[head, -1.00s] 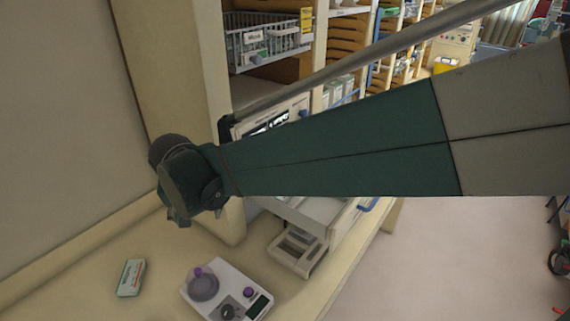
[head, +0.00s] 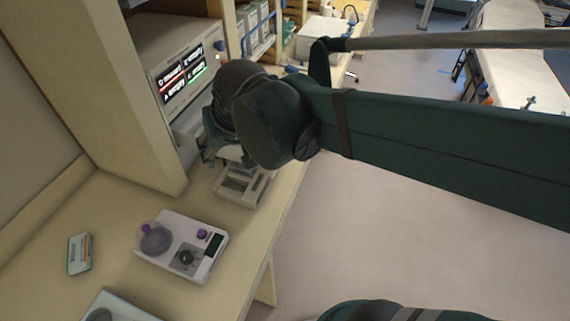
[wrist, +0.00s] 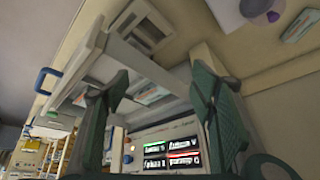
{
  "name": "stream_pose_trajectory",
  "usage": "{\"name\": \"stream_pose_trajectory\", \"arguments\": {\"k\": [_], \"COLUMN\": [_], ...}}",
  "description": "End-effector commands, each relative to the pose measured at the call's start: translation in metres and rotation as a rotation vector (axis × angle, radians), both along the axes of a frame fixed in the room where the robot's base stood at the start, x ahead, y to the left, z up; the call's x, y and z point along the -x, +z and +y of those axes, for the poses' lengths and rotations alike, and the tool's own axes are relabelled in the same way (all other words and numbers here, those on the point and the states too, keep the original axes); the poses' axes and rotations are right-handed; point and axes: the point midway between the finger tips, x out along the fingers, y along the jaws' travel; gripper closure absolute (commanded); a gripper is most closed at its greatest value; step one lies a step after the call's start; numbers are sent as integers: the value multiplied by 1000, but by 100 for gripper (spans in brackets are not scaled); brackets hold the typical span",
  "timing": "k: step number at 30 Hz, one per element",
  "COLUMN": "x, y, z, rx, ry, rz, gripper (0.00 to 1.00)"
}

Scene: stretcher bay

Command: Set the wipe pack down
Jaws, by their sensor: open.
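A small pack with a pale, green and orange label (head: 80,254) lies flat on the counter at the left in the head view. It also shows at the top right in the wrist view (wrist: 300,24). Similar flat packs (wrist: 152,94) lie in an open white drawer (wrist: 135,58) in the wrist view, one of them seen between my fingers. I cannot tell which is the wipe pack. My gripper (wrist: 161,72) is open, with nothing held between its fingers, over the drawer. In the head view my arm and wrist hide most of the drawer.
A white device with screens (head: 182,78) stands in the shelf bay. A white slotted holder (head: 241,187) and a scale-like device with purple knobs (head: 183,246) sit on the counter (head: 105,215). A cream upright panel (head: 125,110) bounds the left. Counter between pack and panel is clear.

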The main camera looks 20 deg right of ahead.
Motion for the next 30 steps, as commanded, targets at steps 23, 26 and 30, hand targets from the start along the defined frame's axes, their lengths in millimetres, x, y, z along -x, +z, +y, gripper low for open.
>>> {"name": "stream_pose_trajectory", "arguments": {"k": [23, 26, 30], "x": [93, 96, 96], "y": [-22, -23, -23], "z": [-111, -114, -114], "rx": [43, 45, 46], "ry": [-28, -30, -29], "rz": [-101, -104, -105], "gripper": [44, 44, 44]}}
